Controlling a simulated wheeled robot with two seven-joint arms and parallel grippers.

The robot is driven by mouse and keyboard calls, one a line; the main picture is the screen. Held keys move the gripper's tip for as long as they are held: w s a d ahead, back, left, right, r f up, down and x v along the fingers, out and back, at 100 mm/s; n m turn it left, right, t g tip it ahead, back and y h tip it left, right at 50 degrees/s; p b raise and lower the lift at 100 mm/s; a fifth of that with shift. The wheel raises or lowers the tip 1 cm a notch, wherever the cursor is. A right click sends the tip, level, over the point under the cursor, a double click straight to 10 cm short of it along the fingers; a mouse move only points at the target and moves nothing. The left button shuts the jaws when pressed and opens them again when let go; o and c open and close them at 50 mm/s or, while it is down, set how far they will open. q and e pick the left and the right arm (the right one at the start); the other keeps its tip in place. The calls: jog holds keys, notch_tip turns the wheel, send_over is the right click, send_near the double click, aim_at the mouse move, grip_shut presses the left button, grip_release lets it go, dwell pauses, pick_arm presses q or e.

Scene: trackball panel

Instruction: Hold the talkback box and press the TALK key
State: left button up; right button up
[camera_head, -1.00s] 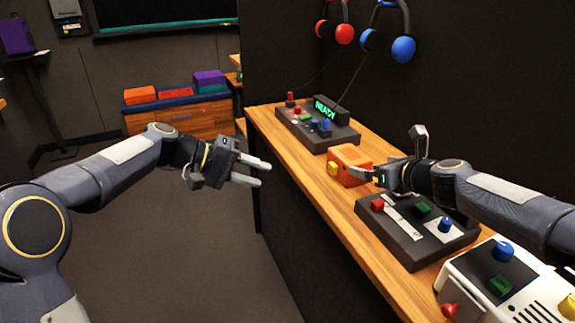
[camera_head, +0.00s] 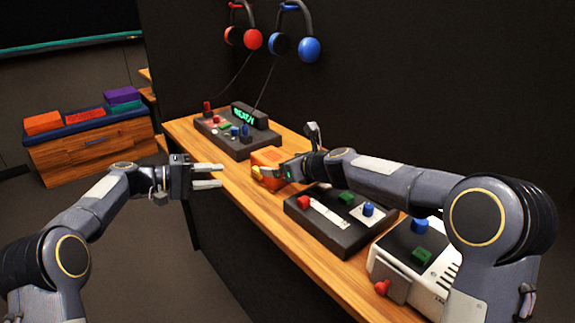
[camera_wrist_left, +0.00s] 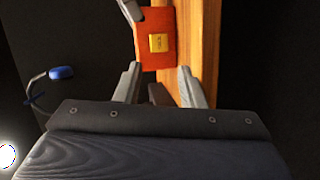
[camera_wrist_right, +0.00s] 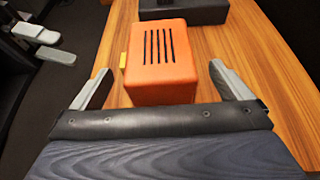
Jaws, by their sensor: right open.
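The talkback box is an orange box (camera_head: 267,157) on the wooden bench, with dark slots on top in the right wrist view (camera_wrist_right: 160,65). Its yellow TALK key (camera_head: 257,173) is on the side facing my left gripper; the left wrist view shows this key (camera_wrist_left: 159,43) face-on. My right gripper (camera_wrist_right: 160,88) is open, its fingers on either side of the box's near end, with visible gaps. My left gripper (camera_head: 222,176) is open and empty, its fingers pointing at the key side, a short way off the box.
A dark panel (camera_head: 335,235) with red, green and blue controls lies to the right of the box. A white unit (camera_head: 405,275) is at the near right. Another dark console (camera_head: 228,138) with a READY display stands behind the box. Headphones (camera_head: 300,48) hang on the wall.

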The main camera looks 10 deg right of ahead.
jog(key=shift+x, duration=1)
pick_arm(q)
jog(key=shift+c, duration=0.3)
pick_arm(e)
jog(key=c, duration=1.1)
pick_arm(q)
grip_shut()
pick_arm(e)
jog(key=shift+c, duration=0.2)
